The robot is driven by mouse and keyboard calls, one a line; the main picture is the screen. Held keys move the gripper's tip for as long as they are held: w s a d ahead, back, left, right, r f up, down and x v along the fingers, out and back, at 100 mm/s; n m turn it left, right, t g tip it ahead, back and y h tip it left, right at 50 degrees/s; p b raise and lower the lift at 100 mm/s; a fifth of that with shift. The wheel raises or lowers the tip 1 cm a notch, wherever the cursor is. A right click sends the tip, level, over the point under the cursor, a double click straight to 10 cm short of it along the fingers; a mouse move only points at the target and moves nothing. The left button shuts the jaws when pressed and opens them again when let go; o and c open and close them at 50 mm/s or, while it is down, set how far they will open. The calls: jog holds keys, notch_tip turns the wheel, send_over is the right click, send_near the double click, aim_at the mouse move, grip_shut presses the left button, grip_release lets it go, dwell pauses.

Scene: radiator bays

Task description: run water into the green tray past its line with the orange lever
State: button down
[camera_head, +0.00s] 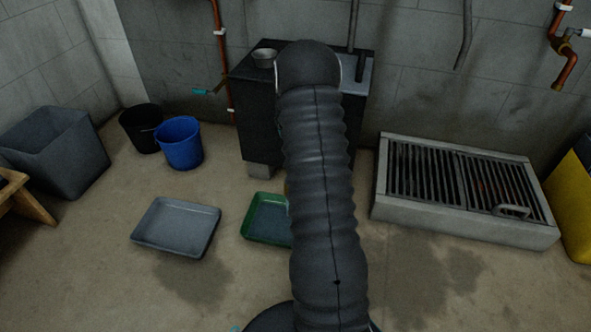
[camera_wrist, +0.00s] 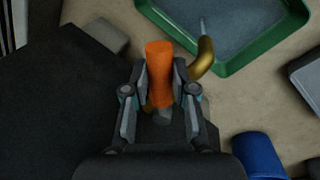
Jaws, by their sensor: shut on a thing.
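In the wrist view, my gripper (camera_wrist: 161,82) is shut on the orange lever (camera_wrist: 159,60), with one finger on each side of it. A curved brass spout (camera_wrist: 205,58) comes out beside the lever and ends over the green tray (camera_wrist: 245,62). A thin pale streak (camera_wrist: 203,25), which looks like running water, shows at the spout's mouth. The tray's inside looks grey-blue there; I cannot make out its line or the water level. In the head view, the green tray (camera_head: 262,239) lies on the floor, partly behind my arm, which hides the lever and my gripper.
A grey tray (camera_head: 176,228) and a blue bucket (camera_head: 179,144) stand left of the green tray. A black bucket (camera_head: 137,128) and grey bin (camera_head: 55,150) are farther left. A dark sink cabinet (camera_head: 255,120) is behind; a grated drain (camera_head: 460,228) lies right.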

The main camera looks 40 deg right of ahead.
jog(key=shift+s, duration=0.15)
jog(key=c, duration=0.9)
grip_release()
jog(key=shift+d, duration=0.1)
jog(key=shift+c, duration=0.2)
jog(key=shift+r, duration=0.2)
notch_tip(320, 180, up, 11)
jog(key=a, duration=0.2)
jog(key=shift+w+a+r, duration=0.15)
jog(key=shift+w+a, duration=0.1)
